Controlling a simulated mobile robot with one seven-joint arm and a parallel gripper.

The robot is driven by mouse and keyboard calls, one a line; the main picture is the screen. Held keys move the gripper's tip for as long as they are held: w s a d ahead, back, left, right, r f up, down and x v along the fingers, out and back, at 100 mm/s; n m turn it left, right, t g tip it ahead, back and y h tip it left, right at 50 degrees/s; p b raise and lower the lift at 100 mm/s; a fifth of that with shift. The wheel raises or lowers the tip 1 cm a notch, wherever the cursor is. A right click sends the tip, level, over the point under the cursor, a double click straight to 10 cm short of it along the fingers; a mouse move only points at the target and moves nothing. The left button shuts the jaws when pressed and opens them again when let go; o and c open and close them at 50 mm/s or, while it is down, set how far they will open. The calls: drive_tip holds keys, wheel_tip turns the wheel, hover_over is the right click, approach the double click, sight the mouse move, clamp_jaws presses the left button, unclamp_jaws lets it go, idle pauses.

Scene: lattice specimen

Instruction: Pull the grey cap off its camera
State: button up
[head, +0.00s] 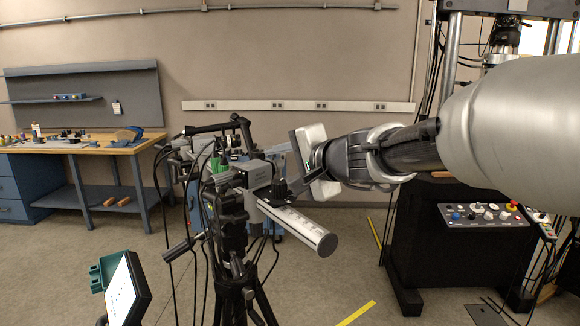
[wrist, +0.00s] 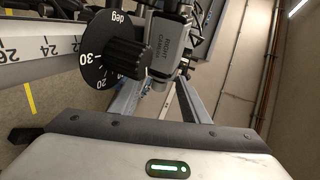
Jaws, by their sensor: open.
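The camera rig stands on a tripod left of centre in the head view. A grey boxy camera (head: 257,173) sits on it. In the wrist view a grey camera body (wrist: 166,62) is labelled RIGHT CAMERA. It stands beside a black knurled knob (wrist: 127,59) on a degree dial (wrist: 101,50). My gripper (head: 297,160) is open, just right of the rig and close to the camera. Its fingertips are not clear in the head view, and I see nothing held.
A silver rail (head: 295,227) with a scale juts from the rig below my gripper. A tablet-like screen (head: 126,291) stands at the lower left. A workbench (head: 90,147) is at the back left. A black control cabinet (head: 440,245) stands right. Open floor lies between.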

drive_tip(key=shift+w, duration=0.1)
drive_tip(key=shift+f, duration=0.1)
clamp_jaws()
drive_tip(key=c, duration=0.8)
unclamp_jaws()
drive_tip(key=shift+a, duration=0.1)
clamp_jaws()
